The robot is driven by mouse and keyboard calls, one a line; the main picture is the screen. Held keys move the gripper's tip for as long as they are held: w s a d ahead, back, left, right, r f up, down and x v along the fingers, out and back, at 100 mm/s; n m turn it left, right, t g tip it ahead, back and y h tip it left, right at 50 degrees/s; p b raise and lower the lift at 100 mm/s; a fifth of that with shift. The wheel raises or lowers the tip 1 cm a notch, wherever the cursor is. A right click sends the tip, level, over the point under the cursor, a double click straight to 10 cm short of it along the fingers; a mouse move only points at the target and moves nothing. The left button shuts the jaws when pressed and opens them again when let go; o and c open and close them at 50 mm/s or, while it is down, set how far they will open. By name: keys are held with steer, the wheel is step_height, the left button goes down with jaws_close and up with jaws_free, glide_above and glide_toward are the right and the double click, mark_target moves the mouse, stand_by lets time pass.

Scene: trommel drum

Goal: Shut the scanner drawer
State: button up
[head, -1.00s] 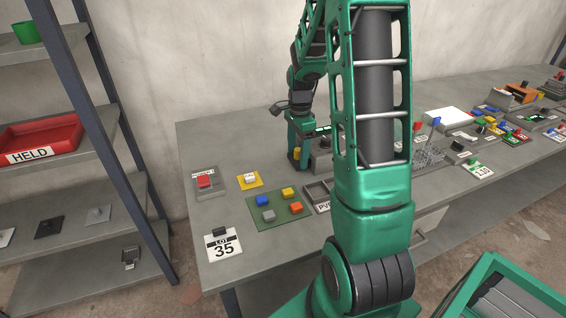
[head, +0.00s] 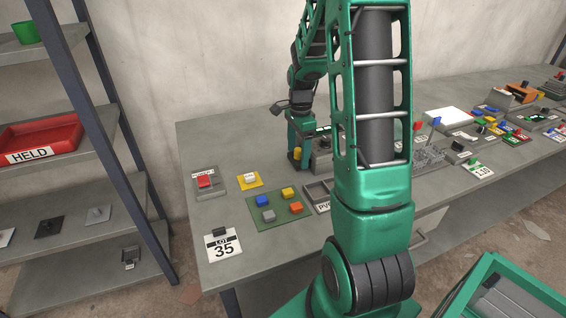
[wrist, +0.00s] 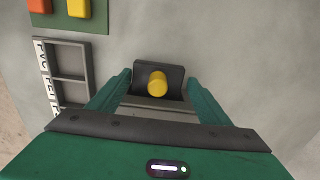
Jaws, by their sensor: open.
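In the wrist view a yellow knob (wrist: 157,83) stands out from a dark upright plate (wrist: 177,73), which looks like the scanner drawer's front. My gripper (wrist: 158,78) is open, with one green finger on each side of the knob and gaps between. A pale grey surface shows below the plate between the fingers; the rest is hidden by my gripper body. In the head view my gripper (head: 300,136) is over the bench by the grey scanner housing (head: 321,158), and the yellow knob (head: 296,155) shows beside it. My arm hides much of the scanner, so how far the drawer is out cannot be told.
A grey divided tray (head: 318,193) and a green board (head: 262,217) with coloured blocks lie nearby on the bench. A red button (head: 204,181) and a LOT 35 card (head: 222,246) are at left. Several devices fill the right side. Bare bench surrounds the left items.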

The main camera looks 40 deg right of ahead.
steer(key=shift+r, duration=3.5)
steer(key=shift+s+a+r, duration=0.1)
steer(key=shift+s, duration=0.1)
steer(key=s+a+r+n, duration=0.1)
steer(key=s+a+n, duration=0.2)
steer(key=s+n, duration=0.2)
steer(key=s+a+r+n, duration=0.2)
steer(key=s+a+n, duration=0.2)
steer(key=s, duration=0.8)
steer(key=s+a+r+n, duration=0.1)
steer(key=s+a+n, duration=0.3)
steer(key=s, duration=0.5)
steer(key=shift+s+r+n, duration=0.15)
steer(key=shift+r+n, duration=0.2)
steer(key=shift+n, duration=0.55)
